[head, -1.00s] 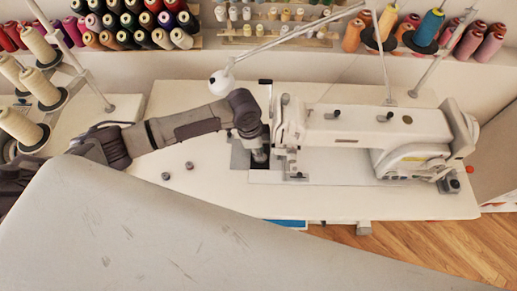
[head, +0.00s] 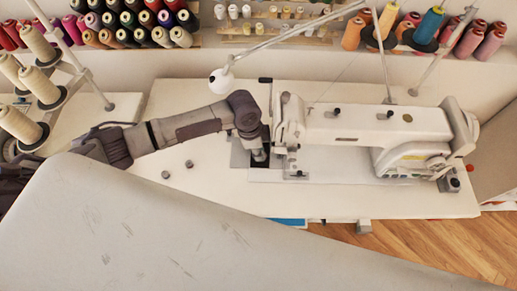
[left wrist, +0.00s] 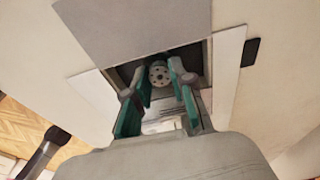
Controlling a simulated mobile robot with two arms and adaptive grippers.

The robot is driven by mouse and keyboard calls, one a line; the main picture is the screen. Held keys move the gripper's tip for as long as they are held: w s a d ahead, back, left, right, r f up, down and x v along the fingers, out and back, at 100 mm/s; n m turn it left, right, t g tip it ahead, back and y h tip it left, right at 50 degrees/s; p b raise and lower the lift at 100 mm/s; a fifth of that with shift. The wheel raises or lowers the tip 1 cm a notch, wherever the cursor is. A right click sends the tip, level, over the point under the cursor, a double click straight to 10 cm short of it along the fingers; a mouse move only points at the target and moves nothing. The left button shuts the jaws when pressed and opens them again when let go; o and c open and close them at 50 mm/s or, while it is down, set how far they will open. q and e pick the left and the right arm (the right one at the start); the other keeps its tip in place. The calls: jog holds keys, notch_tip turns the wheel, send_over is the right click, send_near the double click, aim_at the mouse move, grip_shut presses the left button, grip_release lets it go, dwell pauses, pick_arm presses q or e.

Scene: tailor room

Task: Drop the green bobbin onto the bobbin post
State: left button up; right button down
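My left gripper (head: 259,156) points down at the opening in the sewing machine table, left of the needle area. In the left wrist view, its two green-padded fingers (left wrist: 160,78) stand on either side of a round metal bobbin end with holes (left wrist: 160,73). The fingertips seem to close on its sides. This appears to be the green bobbin; its green thread does not show. The bobbin sits over or inside the dark opening (left wrist: 128,72). The bobbin post is hidden beneath it. My right gripper is in neither view.
The white sewing machine (head: 365,125) stands directly right of my gripper. Two small bobbins (head: 166,174) (head: 189,164) lie on the white table (head: 215,185) to the left. Thread cones (head: 40,85) stand at far left. A lamp arm (head: 290,35) crosses above.

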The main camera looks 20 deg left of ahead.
pick_arm(q)
jog(key=o, duration=0.5)
jog(key=shift+c, duration=0.2)
jog(key=shift+r, duration=0.15)
notch_tip(320, 180, up, 12)
jog(key=a, duration=0.2)
jog(key=shift+s+f, duration=0.25)
jog(key=shift+s, duration=0.05)
